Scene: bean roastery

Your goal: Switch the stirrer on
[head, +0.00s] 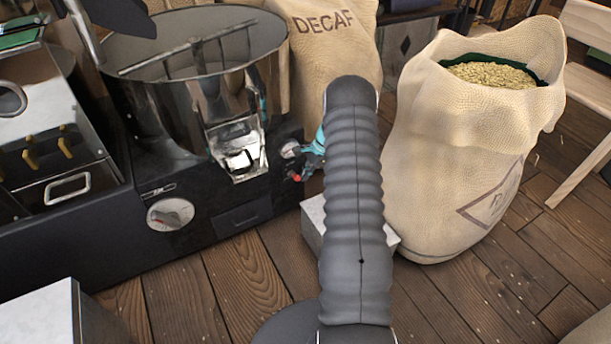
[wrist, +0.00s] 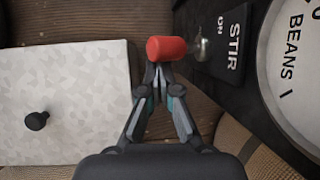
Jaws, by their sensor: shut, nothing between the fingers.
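The stirrer switch is a lever with a red knob (wrist: 166,48) on a short metal stem, beside a black plate (wrist: 228,42) marked STIR and ON. In the head view the red knob (head: 296,177) shows on the front right of the dark roaster base. My gripper (wrist: 160,73) is shut and empty, its fingertips right at the red knob. I cannot tell whether they touch it. In the head view my gripper (head: 314,150) is mostly hidden behind my arm, close to the lever.
A gauge (wrist: 300,75) marked BEANS is beside the plate. A pale box (wrist: 75,85) with a black knob (wrist: 37,120) stands on the other side. The roaster drum (head: 190,100), a DECAF sack (head: 335,50) and an open bean sack (head: 450,150) stand around. Wooden floor (head: 240,290) is clear in front.

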